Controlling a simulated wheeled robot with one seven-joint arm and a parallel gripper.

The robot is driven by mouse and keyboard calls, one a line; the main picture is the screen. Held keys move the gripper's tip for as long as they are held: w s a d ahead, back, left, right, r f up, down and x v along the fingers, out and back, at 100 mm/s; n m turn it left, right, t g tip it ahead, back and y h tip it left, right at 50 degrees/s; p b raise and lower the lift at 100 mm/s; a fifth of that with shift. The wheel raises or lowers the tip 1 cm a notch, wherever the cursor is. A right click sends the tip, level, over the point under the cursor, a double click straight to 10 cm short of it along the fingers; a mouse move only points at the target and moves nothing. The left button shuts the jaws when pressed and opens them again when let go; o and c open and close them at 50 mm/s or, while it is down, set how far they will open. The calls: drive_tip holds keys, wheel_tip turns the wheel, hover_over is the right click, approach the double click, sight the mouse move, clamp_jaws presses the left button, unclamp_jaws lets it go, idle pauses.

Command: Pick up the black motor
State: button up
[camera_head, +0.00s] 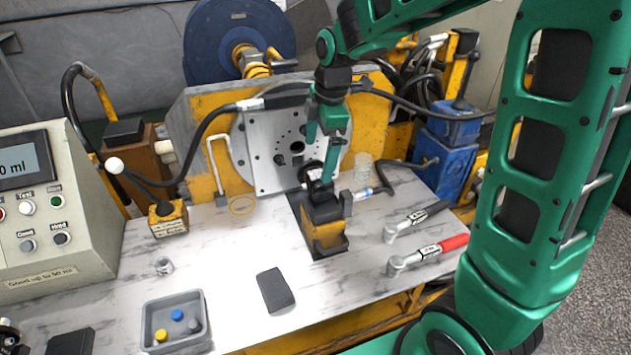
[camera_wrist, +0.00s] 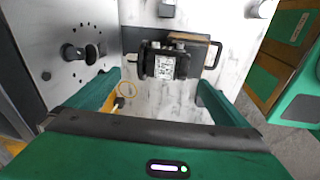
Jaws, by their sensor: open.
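The black motor (camera_wrist: 165,63) with a white label sits on a dark, yellow-edged stand in the wrist view. In the head view the motor (camera_head: 314,174) is partly hidden behind a green finger. My gripper (camera_wrist: 158,84) is open, one finger to each side of the motor in the wrist view, with nothing between the fingers. In the head view my gripper (camera_head: 320,158) points down over the motor and stand. I cannot tell whether a finger touches the motor.
The metal plate (camera_head: 262,160) stands close behind the motor. A grey tray (camera_head: 150,322) with small coloured pieces and a dark flat block (camera_head: 275,290) lie at the front. A red-handled wrench (camera_head: 428,254) and a black-handled one (camera_head: 415,220) lie right. Hoses hang nearby.

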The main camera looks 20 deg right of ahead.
sight(316, 173)
wheel_tip(316, 173, down, 4)
drive_tip(key=shift+f, duration=0.1)
drive_tip(key=shift+w+a+f, duration=0.1)
drive_tip(key=shift+f, duration=0.45)
drive_tip(key=shift+c, duration=0.6)
drive_tip(key=c, duration=1.5)
drive_tip(key=shift+w+r, duration=0.1)
drive_tip(key=shift+c, duration=1.4)
